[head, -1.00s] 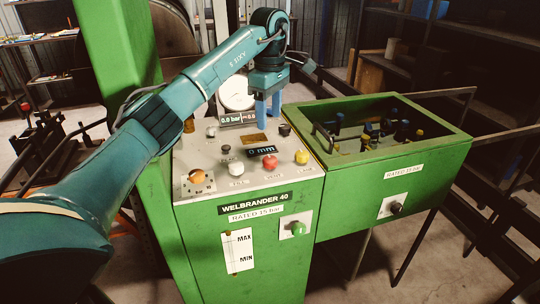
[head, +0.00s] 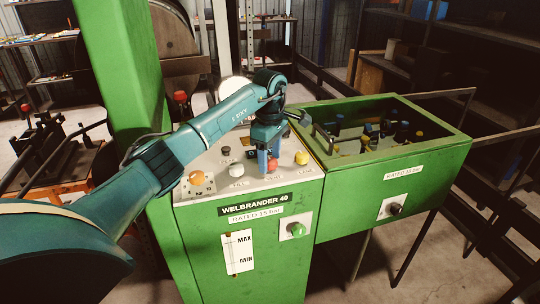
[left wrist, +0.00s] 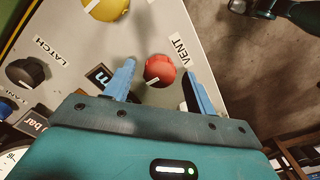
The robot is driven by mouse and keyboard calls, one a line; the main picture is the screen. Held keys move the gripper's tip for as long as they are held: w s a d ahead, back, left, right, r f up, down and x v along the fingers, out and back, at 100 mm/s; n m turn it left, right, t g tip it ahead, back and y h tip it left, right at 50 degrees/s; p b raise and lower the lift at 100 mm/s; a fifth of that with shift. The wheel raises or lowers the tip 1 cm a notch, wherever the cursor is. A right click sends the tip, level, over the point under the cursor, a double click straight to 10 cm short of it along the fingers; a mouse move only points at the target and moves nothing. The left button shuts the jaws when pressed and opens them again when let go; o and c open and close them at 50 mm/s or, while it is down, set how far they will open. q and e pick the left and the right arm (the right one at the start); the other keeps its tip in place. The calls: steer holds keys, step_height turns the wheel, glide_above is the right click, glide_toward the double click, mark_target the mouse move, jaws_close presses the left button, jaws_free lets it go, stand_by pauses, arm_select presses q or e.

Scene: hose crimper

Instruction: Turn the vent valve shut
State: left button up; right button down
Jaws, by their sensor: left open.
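The vent valve is a red round knob with a pale line on it, beside the word VENT on the panel. It shows in the left wrist view (left wrist: 159,69) and partly behind my fingers in the head view (head: 273,164). My left gripper (head: 268,160) points down over it. In the left wrist view my left gripper (left wrist: 160,72) is open, with one blue finger on each side of the knob and a gap visible on both sides.
A yellow knob (head: 302,158) stands right of the vent valve, and a white knob (head: 236,169) and an orange knob (head: 196,177) to its left. A black LATCH knob (left wrist: 25,73) shows in the wrist view. The green open bin (head: 420,170) adjoins on the right.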

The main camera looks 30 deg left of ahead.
arm_select(q)
steer(key=shift+c, duration=0.4)
steer(key=c, duration=0.9)
